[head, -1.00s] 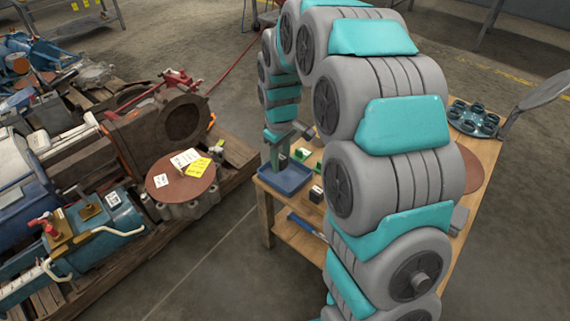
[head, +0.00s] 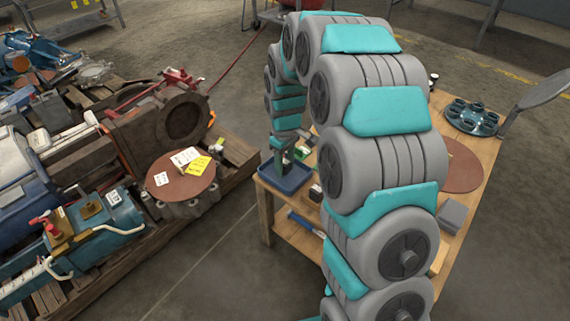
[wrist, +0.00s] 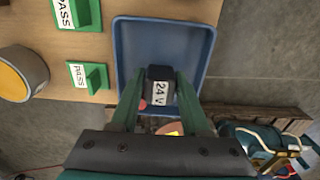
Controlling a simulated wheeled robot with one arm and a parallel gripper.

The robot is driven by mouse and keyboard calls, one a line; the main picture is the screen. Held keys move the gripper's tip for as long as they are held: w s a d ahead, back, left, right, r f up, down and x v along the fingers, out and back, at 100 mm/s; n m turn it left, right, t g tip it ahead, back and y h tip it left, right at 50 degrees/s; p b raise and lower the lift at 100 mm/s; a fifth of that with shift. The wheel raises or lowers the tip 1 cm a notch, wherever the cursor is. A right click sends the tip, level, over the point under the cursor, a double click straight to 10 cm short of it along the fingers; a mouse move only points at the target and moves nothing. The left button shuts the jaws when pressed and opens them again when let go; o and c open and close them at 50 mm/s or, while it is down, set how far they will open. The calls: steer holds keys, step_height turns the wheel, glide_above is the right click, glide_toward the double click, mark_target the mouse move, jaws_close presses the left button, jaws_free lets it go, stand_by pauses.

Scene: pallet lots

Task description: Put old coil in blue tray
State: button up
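The blue tray (head: 284,187) sits at the near left corner of the wooden workbench. It also fills the middle of the wrist view (wrist: 165,45). My gripper (head: 285,160) points down over the tray. In the wrist view my gripper's (wrist: 162,82) green fingers flank a small dark block with a white "24 V" label, which appears to be the old coil (wrist: 161,75). The fingers appear shut on it. The coil is over the tray's floor; I cannot tell whether it touches the floor. In the head view my gripper mostly hides the coil.
Green "PASS" holders (wrist: 94,77) and a yellow-faced round part (wrist: 20,75) are beside the tray. A small dark block (head: 316,192) sits at the bench's front edge. A pallet with a motor and valve (head: 185,190) stands left, across a strip of floor.

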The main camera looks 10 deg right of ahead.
mark_target(285, 161)
steer(key=o, duration=0.3)
step_height(285, 161, up, 12)
steer(key=s+m+g, duration=0.1)
steer(key=s+m, duration=0.6)
steer(key=s, duration=2.9)
steer(key=shift+s+d+r+g, duration=0.2)
steer(key=shift+d+r+g, duration=0.05)
steer(key=shift+r+g, duration=0.15)
